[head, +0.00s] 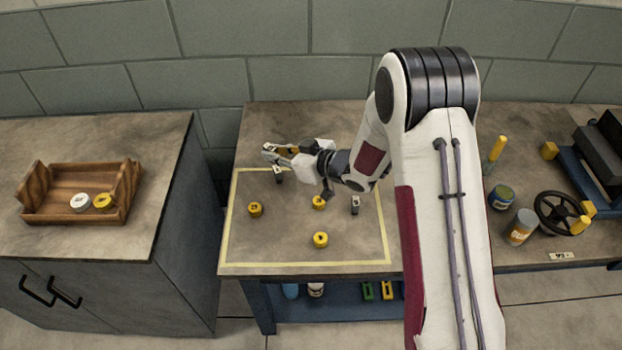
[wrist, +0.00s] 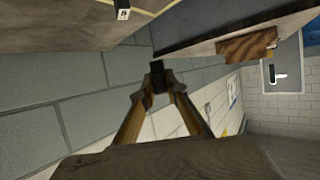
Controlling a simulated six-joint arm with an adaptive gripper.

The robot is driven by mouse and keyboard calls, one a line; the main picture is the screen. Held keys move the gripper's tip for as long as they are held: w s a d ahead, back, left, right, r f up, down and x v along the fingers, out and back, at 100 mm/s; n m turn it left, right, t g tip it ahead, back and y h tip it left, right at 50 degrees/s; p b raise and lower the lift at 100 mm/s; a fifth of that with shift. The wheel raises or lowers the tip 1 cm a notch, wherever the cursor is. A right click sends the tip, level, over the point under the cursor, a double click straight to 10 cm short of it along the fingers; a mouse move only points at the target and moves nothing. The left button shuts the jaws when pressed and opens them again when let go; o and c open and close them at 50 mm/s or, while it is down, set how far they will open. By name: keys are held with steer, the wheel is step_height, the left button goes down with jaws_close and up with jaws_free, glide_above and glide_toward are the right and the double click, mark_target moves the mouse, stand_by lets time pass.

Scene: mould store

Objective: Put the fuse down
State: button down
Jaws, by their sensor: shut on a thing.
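My gripper (head: 272,153) reaches left over the back left part of the yellow-taped area (head: 305,265) on the table. It is raised above the table top. In the wrist view its fingertips (wrist: 159,86) are closed on a small dark block, the fuse (wrist: 157,73). In the head view the held fuse is too small to make out clearly at the fingertips. A similar dark block with a white label (head: 279,174) stands just below the gripper, near the back tape line. Another such block (head: 355,205) stands in the right part of the taped area.
Yellow round pieces (head: 255,209), (head: 319,202) and (head: 320,239) lie inside the tape. A wooden tray (head: 77,219) with a white and a yellow disc is on the left cabinet, across a gap. Cans (head: 521,227) and a handwheel (head: 562,212) stand on the right.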

steer(key=w+d+f+m+t+h, duration=0.3)
steer(key=w+d+m+t+h, duration=0.1)
steer(key=d, duration=0.6)
steer(key=shift+w+f+m+h, duration=0.2)
steer(key=shift+f+m+h, duration=0.15)
steer(key=shift+m+h, duration=0.6)
steer(key=shift+f, duration=0.1)
steer(key=shift+a+f, duration=0.1)
steer(key=shift+f, duration=2.75)
steer(key=shift+f, duration=0.15)
steer(key=shift+f, duration=1.9)
steer(key=shift+f, duration=0.15)
